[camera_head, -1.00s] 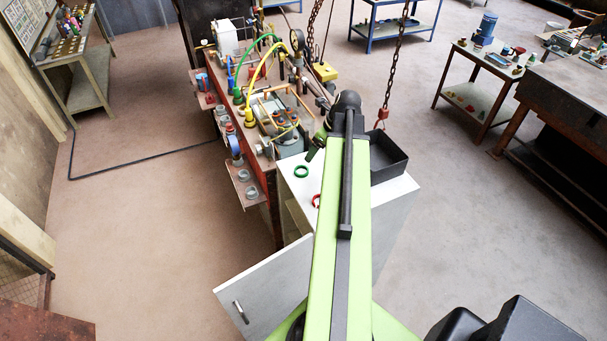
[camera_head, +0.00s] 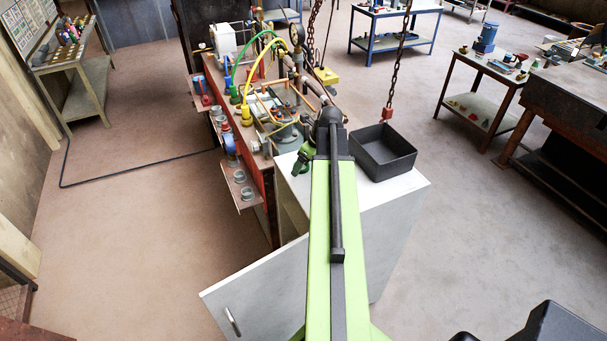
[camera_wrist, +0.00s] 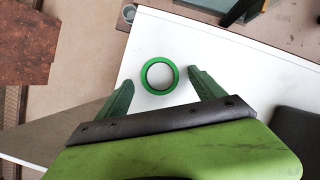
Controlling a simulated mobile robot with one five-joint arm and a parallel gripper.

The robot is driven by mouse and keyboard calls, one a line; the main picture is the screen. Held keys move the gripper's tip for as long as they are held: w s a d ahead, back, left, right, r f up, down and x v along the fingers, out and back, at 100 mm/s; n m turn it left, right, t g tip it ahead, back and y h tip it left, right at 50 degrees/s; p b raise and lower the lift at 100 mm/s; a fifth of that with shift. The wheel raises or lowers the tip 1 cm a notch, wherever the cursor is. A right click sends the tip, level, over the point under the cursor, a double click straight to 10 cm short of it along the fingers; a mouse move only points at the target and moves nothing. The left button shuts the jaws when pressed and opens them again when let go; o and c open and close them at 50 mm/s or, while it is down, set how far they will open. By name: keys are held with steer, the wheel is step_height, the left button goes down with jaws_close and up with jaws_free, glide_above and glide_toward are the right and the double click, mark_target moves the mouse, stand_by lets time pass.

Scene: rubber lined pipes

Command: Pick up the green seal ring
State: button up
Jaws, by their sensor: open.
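The green seal ring (camera_wrist: 144,77) lies flat on the white cabinet top in the wrist view. My gripper (camera_wrist: 160,77) is open, with one green finger on each side of the ring. The fingertips reach about level with the ring's near half. There is a gap on both sides, and I cannot tell the height of the fingers above the top. In the head view my gripper (camera_head: 303,160) is over the cabinet's far left corner and the ring is hidden behind it and my arm.
The white cabinet (camera_head: 400,190) has its door (camera_head: 262,290) swung open at the front left. A black bin (camera_head: 383,152) stands on its right side. A cluttered bench with hoses (camera_head: 262,75) adjoins behind. A chain hook (camera_head: 387,115) hangs near the bin.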

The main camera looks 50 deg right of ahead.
steer(key=shift+f, duration=0.1)
steer(key=c, duration=1.4)
steer(key=shift+r+p, duration=0.5)
steer(key=shift+p, duration=0.2)
steer(key=shift+c, duration=0.2)
step_height(320, 180, up, 4)
steer(key=p, duration=0.3)
steer(key=shift+f+p, duration=0.1)
steer(key=shift+p, duration=0.3)
steer(key=s+d+r+p, duration=0.5)
steer(key=s+r+p, duration=0.1)
steer(key=s, duration=0.4)
steer(key=shift+s, duration=0.3)
